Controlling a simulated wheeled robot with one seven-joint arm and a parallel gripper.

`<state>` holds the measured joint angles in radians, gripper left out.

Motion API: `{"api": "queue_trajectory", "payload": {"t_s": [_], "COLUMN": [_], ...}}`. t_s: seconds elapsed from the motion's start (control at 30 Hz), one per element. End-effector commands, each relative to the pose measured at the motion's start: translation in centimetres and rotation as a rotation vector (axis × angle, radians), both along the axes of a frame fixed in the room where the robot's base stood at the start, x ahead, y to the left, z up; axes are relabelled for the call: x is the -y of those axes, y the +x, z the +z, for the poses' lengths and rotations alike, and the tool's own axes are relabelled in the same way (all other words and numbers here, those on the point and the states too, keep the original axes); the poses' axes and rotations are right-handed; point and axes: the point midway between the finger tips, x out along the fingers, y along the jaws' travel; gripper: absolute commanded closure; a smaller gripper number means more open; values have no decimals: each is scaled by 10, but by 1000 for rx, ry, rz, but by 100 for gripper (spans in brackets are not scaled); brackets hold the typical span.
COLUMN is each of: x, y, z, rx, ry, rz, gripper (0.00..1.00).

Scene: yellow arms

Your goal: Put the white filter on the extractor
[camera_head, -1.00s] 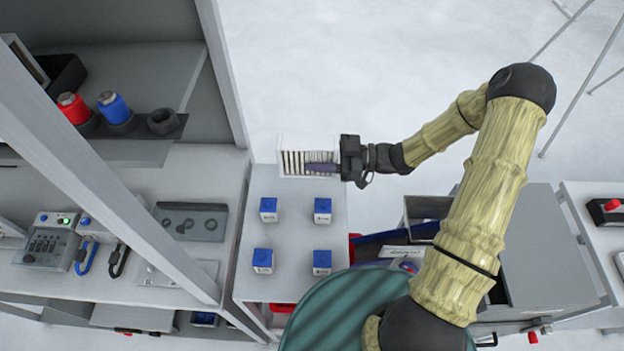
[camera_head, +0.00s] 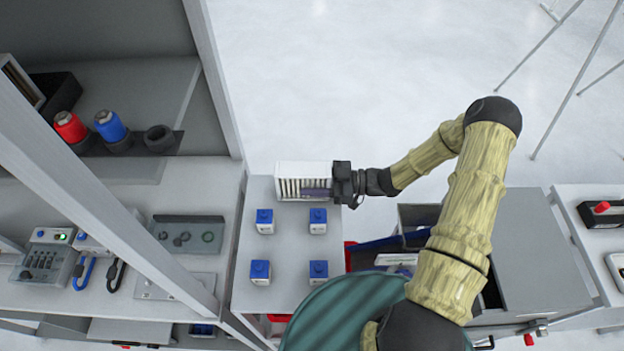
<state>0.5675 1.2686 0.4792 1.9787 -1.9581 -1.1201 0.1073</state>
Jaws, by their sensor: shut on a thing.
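The white filter (camera_head: 303,170) is a white box-like frame with slats, at the far end of the small white table. My gripper (camera_head: 338,184) is at its right side, shut on it, with a dark finger reaching across the slats. I cannot tell whether the filter touches the tabletop or is held above it. I cannot tell for sure which thing is the extractor.
Several blue-topped white blocks (camera_head: 264,221) stand on the small white table (camera_head: 292,260). A shelf at left holds a red canister (camera_head: 70,128), a blue canister (camera_head: 110,127) and an empty dark holder (camera_head: 160,139). A grey box (camera_head: 540,250) stands at right. Pale floor lies beyond.

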Motion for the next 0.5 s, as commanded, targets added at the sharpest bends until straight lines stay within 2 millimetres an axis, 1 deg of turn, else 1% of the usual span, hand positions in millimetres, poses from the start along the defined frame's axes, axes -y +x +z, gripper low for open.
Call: {"api": "queue_trajectory", "payload": {"t_s": [0.2,0.37,0.4,0.47,0.5], "x": [0,0,0,0,0], "y": [0,0,0,0,0], "z": [0,-5,-3,-3,-3], "rx": [1,1,1,0,0], "ry": [1,1,0,0,0], "rz": [0,1,1,1,1], "gripper": [81,81,47,35,33]}}
